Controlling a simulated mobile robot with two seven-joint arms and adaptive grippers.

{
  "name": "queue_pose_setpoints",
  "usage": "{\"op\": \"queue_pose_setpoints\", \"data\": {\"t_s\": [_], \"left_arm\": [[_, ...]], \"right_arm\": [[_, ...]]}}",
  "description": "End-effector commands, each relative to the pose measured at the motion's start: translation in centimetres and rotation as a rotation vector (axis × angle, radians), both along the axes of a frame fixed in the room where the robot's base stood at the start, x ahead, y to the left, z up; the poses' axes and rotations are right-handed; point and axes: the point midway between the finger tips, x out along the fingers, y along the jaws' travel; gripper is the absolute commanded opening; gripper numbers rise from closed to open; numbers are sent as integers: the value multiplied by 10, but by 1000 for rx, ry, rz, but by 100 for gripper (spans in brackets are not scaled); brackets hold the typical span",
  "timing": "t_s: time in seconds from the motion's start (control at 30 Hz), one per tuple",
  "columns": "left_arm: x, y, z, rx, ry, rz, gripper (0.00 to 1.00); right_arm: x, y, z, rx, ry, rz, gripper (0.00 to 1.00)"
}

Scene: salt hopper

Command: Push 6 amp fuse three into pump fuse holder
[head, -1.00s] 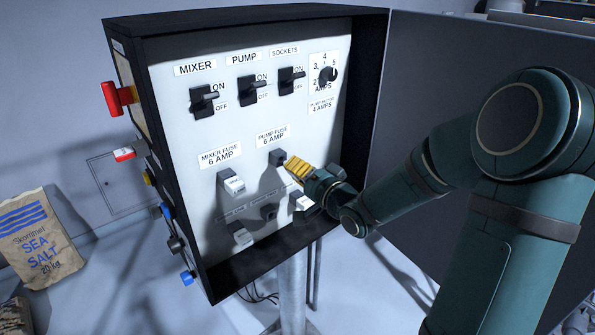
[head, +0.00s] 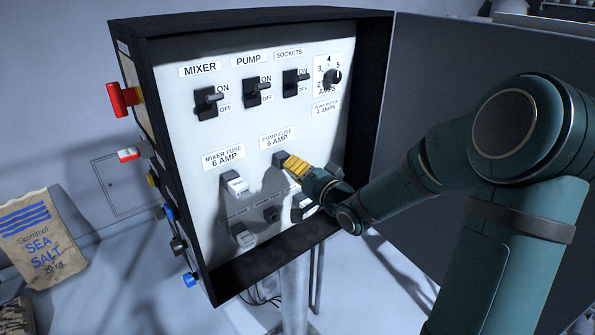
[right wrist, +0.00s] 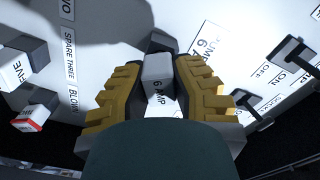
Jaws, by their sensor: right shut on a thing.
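My right gripper (head: 296,167) is at the panel, its yellow fingers right at the pump fuse holder (head: 280,158), under the PUMP FUSE 6 AMP label (head: 277,136). In the right wrist view it is shut on a pale grey fuse (right wrist: 158,72) marked 6 AMP. The fuse's far end meets the dark pump fuse holder (right wrist: 161,42). How deep it sits I cannot tell, and the fingers hide most of it in the head view. My left gripper is not in view.
A fuse (head: 235,183) sits in the mixer fuse holder. More holders line the lower panel, one partly behind my gripper. Three switches and a dial (head: 331,77) are above. The open cabinet door (head: 460,65) stands behind my right arm. A sea salt bag (head: 42,238) is at left.

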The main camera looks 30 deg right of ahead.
Motion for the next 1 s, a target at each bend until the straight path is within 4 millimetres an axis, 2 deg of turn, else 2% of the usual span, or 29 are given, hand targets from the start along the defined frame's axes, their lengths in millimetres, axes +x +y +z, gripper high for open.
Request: {"op": "queue_pose_setpoints", "data": {"t_s": [1.0], "left_arm": [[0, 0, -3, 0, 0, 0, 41]], "right_arm": [[17, 1, 0, 0, 0, 0, 0]]}}
